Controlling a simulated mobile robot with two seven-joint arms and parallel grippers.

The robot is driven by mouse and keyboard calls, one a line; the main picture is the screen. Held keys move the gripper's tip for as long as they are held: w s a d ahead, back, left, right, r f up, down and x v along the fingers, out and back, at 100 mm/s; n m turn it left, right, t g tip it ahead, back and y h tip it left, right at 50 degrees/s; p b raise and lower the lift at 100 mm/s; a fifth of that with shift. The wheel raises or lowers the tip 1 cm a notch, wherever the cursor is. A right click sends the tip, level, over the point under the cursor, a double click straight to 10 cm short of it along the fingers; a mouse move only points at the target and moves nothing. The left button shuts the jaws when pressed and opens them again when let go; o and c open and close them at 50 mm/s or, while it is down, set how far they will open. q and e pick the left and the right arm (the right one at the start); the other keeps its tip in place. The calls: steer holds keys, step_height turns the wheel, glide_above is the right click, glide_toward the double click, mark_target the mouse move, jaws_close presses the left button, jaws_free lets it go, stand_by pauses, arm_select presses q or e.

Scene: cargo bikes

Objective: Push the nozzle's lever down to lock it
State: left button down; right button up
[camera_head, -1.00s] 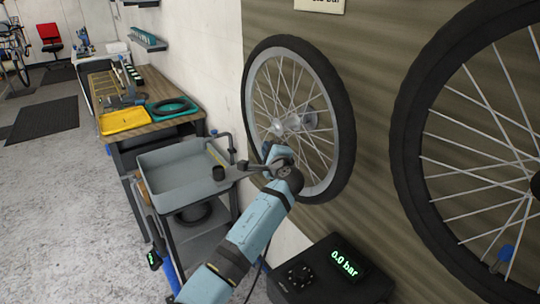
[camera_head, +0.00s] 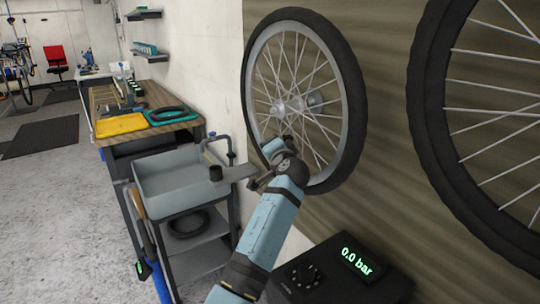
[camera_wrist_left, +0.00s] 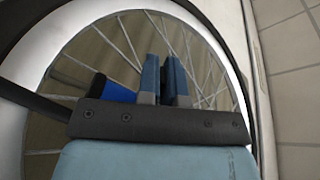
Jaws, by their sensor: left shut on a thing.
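A bright blue part (camera_wrist_left: 112,90), apparently of the nozzle, shows just left of the fingers. A dark strip, perhaps its hose, runs off left. The gripper body hides most of the nozzle, and I cannot make out the lever's position. My right gripper is not in view.
A black box (camera_head: 335,278) with a green "0.0 bar" readout stands at the lower right. A second wheel (camera_head: 428,110) hangs at right. A grey tray cart (camera_head: 165,205) and a workbench with a yellow tray (camera_head: 122,124) stand at left. Floor is clear at far left.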

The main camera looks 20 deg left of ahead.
arm_select(q)
steer(key=shift+d+f+n+b, duration=0.1)
steer(key=shift+f+n+b, duration=0.15)
steer(key=shift+n+b, duration=0.15)
steer(key=shift+r, duration=0.1)
steer(key=c, duration=1.3)
jaws_free()
steer(key=shift+o, duration=0.2)
